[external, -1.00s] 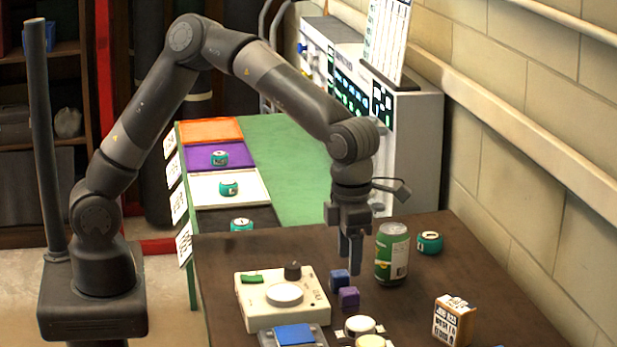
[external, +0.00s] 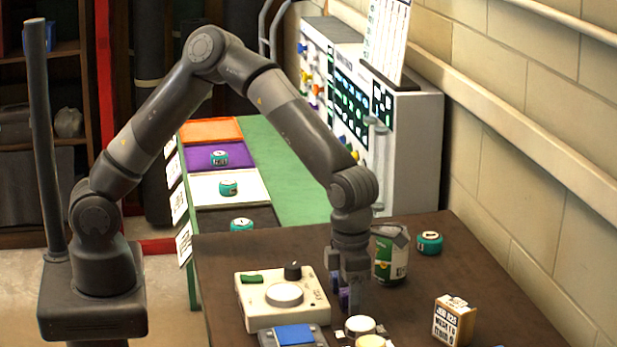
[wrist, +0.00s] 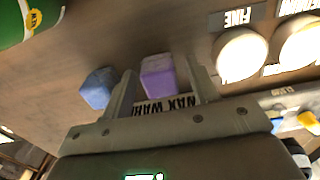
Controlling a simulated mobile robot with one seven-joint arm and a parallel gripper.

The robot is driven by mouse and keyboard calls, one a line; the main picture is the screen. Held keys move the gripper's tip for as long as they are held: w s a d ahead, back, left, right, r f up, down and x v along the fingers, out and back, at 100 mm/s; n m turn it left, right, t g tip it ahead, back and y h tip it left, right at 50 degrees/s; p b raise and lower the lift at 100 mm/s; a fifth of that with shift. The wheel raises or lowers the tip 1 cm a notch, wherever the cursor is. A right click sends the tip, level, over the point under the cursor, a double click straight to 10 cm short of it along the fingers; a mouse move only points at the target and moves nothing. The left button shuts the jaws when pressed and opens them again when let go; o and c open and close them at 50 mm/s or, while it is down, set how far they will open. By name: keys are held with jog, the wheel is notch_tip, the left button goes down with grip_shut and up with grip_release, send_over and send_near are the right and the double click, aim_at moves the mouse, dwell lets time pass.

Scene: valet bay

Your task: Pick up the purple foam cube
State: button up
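The purple foam cube (wrist: 157,76) shows in the wrist view between the two fingertips of my gripper (wrist: 163,84), with small gaps at its sides. In the external view, my gripper (external: 352,299) is low over the brown table, pointing down. It hides most of the purple cube (external: 343,299) there. My gripper is open and its fingers are not closed on the cube. A blue cube (wrist: 98,88) sits just outside the left finger in the wrist view. It also shows partly in the external view (external: 335,280).
A green can (external: 391,262) stands close behind my gripper on the right. A cream box with a knob (external: 262,300) is to the left. Round pale buttons (external: 360,326) are in front. A small labelled box (external: 454,320) and a teal puck (external: 429,243) are to the right.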

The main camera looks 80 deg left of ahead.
jog(key=c, duration=0.9)
jog(key=shift+r, duration=0.15)
jog(key=shift+c, duration=0.2)
